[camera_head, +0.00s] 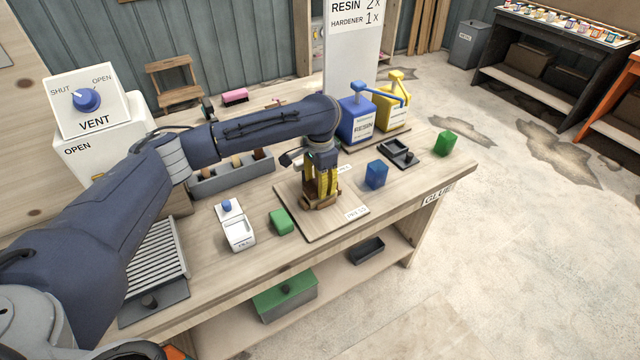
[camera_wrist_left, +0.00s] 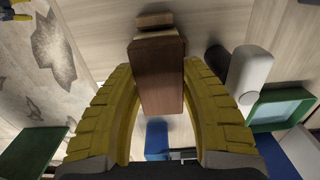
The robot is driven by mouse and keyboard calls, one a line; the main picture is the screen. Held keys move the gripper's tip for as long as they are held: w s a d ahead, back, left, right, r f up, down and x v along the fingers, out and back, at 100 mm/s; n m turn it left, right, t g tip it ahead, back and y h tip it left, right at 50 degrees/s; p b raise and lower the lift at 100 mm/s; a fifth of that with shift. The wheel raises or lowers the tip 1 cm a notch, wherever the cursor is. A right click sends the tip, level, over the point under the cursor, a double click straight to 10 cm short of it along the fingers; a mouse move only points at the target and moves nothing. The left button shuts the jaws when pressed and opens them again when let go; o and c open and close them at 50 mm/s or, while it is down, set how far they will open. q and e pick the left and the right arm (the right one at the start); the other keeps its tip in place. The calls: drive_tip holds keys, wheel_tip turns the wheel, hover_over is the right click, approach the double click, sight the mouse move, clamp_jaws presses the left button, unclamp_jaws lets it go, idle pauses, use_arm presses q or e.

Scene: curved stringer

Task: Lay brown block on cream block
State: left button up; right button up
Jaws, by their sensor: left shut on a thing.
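My left gripper (camera_head: 320,188) has yellow fingers pointing down over the pale board marked PRESS on the bench. In the left wrist view its fingers (camera_wrist_left: 160,80) are shut on the sides of a long dark-brown block (camera_wrist_left: 158,72). A lighter tan-brown piece (camera_wrist_left: 155,20) shows just past the block's far end; I cannot tell whether they touch. In the head view, brown wood (camera_head: 320,203) shows low between and around the fingers, close to the board. I cannot clearly pick out a cream block; the gripper may hide it. My right gripper is not in view.
A blue block (camera_head: 376,174) stands right of the gripper, a green block (camera_head: 281,221) left. Blue (camera_head: 355,122) and yellow (camera_head: 392,108) pump containers stand behind. A black tray (camera_head: 400,154) and another green block (camera_head: 446,144) lie right.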

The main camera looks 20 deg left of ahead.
use_arm(q)
drive_tip(key=shift+f, duration=0.3)
drive_tip(key=o, duration=1.1)
drive_tip(key=shift+r, duration=0.1)
wheel_tip(320, 180, up, 12)
drive_tip(key=shift+r, duration=0.25)
idle(0.3)
